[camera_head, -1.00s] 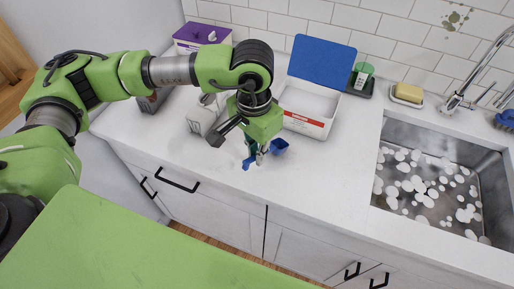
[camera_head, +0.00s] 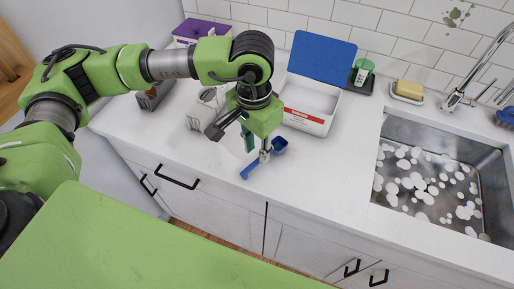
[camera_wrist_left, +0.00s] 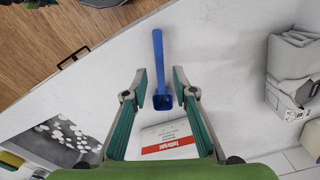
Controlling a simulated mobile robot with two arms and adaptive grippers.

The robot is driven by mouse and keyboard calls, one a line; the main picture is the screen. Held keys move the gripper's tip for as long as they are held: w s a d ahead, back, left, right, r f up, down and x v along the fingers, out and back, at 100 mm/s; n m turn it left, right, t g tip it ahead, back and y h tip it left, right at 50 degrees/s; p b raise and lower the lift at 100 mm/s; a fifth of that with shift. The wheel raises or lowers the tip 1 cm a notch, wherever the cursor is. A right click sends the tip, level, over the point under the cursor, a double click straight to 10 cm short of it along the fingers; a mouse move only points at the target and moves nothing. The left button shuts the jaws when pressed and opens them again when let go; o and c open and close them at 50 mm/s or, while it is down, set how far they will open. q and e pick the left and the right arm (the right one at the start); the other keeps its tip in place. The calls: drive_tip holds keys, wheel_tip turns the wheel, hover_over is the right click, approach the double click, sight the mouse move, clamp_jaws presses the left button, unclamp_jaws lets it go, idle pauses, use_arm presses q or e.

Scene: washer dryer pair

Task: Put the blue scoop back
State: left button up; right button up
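The blue scoop (camera_head: 279,146) lies on the white counter, its handle reaching toward the front left; in the left wrist view the scoop (camera_wrist_left: 158,72) shows between and beyond my fingertips, cup nearest me. My left gripper (camera_head: 257,146) is just above it, pointing down. In the left wrist view my left gripper (camera_wrist_left: 160,88) is open, one finger on each side of the scoop's cup; I cannot tell if either touches. A white box (camera_head: 306,122) with a red label and raised blue lid (camera_head: 321,62) stands open behind the scoop. My right gripper is not in view.
A grey-white container (camera_head: 203,113) stands left of the gripper, with a purple-topped box (camera_head: 200,31) at the back. A green-and-white cup (camera_head: 362,71) and yellow soap (camera_head: 409,90) sit along the wall. The sink (camera_head: 440,150) is right.

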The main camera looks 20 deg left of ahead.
sight(256, 163)
use_arm(q)
wheel_tip(256, 163, up, 11)
drive_tip(key=b, duration=0.2)
drive_tip(key=shift+s+r+b, duration=0.15)
drive_tip(key=shift+s+b, duration=0.05)
drive_tip(key=shift+b, duration=0.1)
